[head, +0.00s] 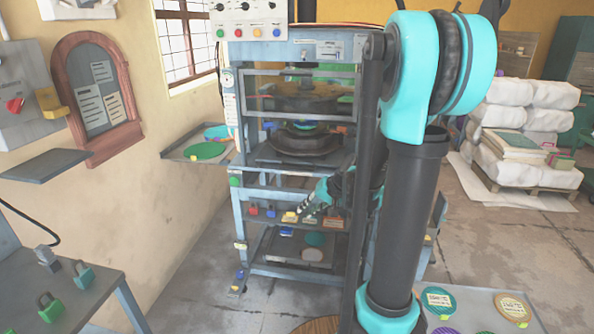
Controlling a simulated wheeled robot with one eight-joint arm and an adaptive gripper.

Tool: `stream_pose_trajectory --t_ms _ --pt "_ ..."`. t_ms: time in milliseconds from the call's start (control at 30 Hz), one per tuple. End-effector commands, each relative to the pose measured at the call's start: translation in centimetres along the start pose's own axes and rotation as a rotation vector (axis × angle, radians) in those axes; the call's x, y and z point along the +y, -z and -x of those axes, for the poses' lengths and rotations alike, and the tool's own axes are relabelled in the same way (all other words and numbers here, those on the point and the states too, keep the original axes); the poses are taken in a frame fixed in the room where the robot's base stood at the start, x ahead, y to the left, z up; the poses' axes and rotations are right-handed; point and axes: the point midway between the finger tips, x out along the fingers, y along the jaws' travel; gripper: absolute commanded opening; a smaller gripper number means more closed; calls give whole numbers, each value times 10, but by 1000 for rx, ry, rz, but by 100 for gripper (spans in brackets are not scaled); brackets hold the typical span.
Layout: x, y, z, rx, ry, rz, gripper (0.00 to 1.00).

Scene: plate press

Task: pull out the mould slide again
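The plate press (243,120) stands in the middle of the head view, with a blue frame and a guard window in its upper part. Inside, below the guard, a dark round mould (303,144) sits on a flat grey plate that looks like the mould slide (262,154). How far the slide is pulled out I cannot tell. My gripper (303,208) is in front of the press, lower than the slide, near the shelf with coloured tags. It is small in the view and partly behind my arm; whether its fingers are open or touch anything is unclear.
A bench with padlocks (50,306) stands at the lower left. A tray with round plates (463,327) is at the lower right. Wrapped stacks (510,115) stand behind. Floor is open at right.

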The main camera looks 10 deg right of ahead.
Motion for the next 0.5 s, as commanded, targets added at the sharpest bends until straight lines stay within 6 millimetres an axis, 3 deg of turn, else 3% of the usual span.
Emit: stream_pose_trajectory --t_ms 33,233,500 --pt "-1 20 -7 7 41 -29 21" --pt "-4 86 -29 30 218 -131 21" --pt "16 170 -54 78 461 -254 21"
